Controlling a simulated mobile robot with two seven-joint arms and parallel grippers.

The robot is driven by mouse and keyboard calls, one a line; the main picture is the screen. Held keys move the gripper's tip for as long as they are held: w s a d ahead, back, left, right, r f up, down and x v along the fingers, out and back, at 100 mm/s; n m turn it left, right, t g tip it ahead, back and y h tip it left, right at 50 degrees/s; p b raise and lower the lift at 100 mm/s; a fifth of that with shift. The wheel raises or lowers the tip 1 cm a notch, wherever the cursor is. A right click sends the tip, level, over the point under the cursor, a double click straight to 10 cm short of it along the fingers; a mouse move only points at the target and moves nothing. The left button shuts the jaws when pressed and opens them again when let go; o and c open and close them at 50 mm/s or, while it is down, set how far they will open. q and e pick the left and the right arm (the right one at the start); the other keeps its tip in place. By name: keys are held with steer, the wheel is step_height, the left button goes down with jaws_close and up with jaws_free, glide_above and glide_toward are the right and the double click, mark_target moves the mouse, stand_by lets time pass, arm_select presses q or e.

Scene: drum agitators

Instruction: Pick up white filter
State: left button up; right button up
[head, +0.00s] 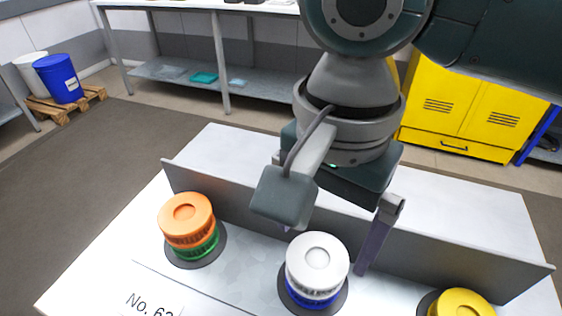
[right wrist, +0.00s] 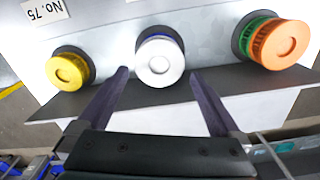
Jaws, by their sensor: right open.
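The white filter (head: 317,260) sits on a blue filter (head: 310,296) on a dark round base in the middle of the grey tray. It also shows in the right wrist view (right wrist: 160,64). My right gripper (right wrist: 159,82) is open. Its two fingers are apart, with the white filter beyond and between their tips, and nothing is held. In the head view one finger (head: 376,235) comes down just right of the white filter; the other is mostly hidden behind my wrist camera. Whether a finger touches the filter cannot be told. My left gripper is not in view.
An orange filter (head: 187,217) on a green one (head: 198,246) stands left; a yellow filter (head: 460,303) stands at the right front. The tray's upright back wall (head: 440,254) runs behind them. Yellow cabinets (head: 470,105) and a blue bucket (head: 60,78) stand far back.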

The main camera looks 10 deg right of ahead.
mark_target(319, 255)
step_height(319, 255, down, 4)
steer(key=shift+s+f, duration=0.1)
steer(key=c, duration=1.1)
steer(key=shift+r, duration=0.2)
